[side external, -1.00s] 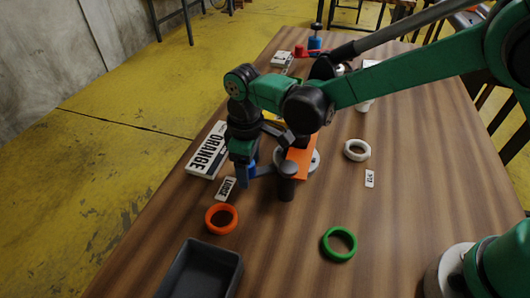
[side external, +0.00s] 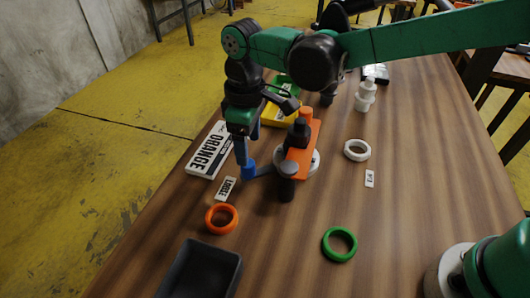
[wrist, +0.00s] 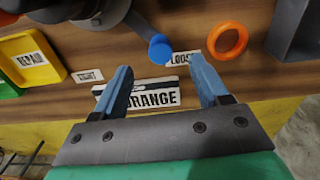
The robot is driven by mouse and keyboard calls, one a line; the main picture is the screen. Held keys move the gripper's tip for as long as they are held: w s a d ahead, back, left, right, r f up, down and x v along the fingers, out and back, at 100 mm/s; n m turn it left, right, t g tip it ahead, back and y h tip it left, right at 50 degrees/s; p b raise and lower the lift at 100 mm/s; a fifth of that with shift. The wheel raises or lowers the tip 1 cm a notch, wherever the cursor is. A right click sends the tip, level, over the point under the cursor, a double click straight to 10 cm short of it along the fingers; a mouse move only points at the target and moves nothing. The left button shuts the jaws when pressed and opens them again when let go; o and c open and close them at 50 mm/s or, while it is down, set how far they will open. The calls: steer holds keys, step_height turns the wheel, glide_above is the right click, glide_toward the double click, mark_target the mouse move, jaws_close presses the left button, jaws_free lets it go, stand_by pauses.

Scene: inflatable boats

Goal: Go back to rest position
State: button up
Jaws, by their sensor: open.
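My gripper (side external: 248,148) is open and empty, with blue fingers pointing down. It is beside and just above the left end of the valve-like fixture. In the wrist view my gripper (wrist: 160,66) has its fingers wide apart with nothing between them. The fixture has a round pale base, an orange plate (side external: 299,158) with a black knob, and a grey lever arm ending in a blue knob (side external: 249,170). The blue knob also shows in the wrist view (wrist: 160,47), beyond the fingertips and apart from them.
An ORANGE sign (side external: 210,150) and a LOOSE tag (side external: 226,188) lie close by. An orange ring (side external: 221,230), green ring (side external: 354,250), white ring (side external: 368,151) and grey bin (side external: 200,272) surround the fixture. A yellow REPAIR tray (wrist: 28,62) stands behind. The table's front middle is clear.

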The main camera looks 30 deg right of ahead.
steer(key=s+d+r+m+t, duration=0.1)
steer(key=d+r, duration=0.1)
steer(key=d, duration=0.1)
steer(key=d+r+m+t, duration=0.1)
steer(key=d+r, duration=0.1)
steer(key=d, duration=0.1)
steer(key=s+d+r+m, duration=0.1)
steer(key=d+r+m, duration=0.1)
steer(key=d, duration=0.1)
steer(key=shift+s+d+t+y, duration=0.3)
steer(key=shift+t+y, duration=0.1)
steer(key=s+d+m+t, duration=0.4)
steer(key=s+d, duration=0.3)
steer(key=d, duration=0.2)
steer(key=shift+d+f+m+h, duration=0.15)
steer(key=shift+f+m+h, duration=0.2)
steer(key=shift+m, duration=0.35)
steer(key=shift+r, duration=0.1)
